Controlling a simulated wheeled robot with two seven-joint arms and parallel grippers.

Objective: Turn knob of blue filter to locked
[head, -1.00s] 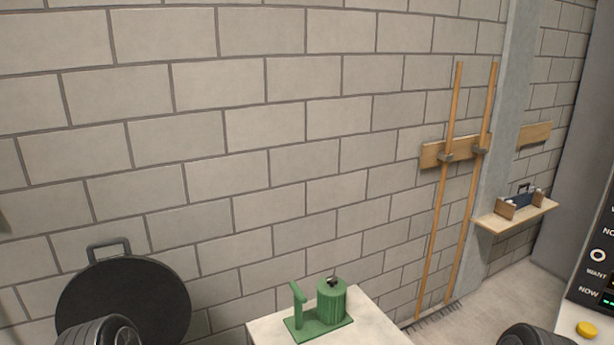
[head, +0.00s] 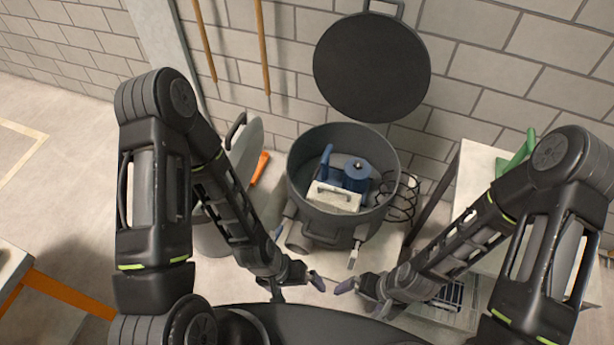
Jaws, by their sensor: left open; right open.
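The blue filter (head: 326,165) sits inside a round dark grey pot (head: 298,165). It has an upright blue post on the left and a round blue body on the right. A small dark knob (head: 358,163) shows on top of the body; its setting is too small to tell. A cream block (head: 335,198) stands in front of the blue filter and hides its lower part. My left gripper (head: 297,285) is open and empty, below and in front of the pot. My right gripper (head: 364,297) is open and empty, just right of it. Neither touches the filter.
The round black lid (head: 372,68) stands raised behind the pot, against the brick wall. A wire coil (head: 403,198) is at the pot's right. An orange-handled tool (head: 260,168) is at its left. A green object (head: 517,155) stands on a white table at right.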

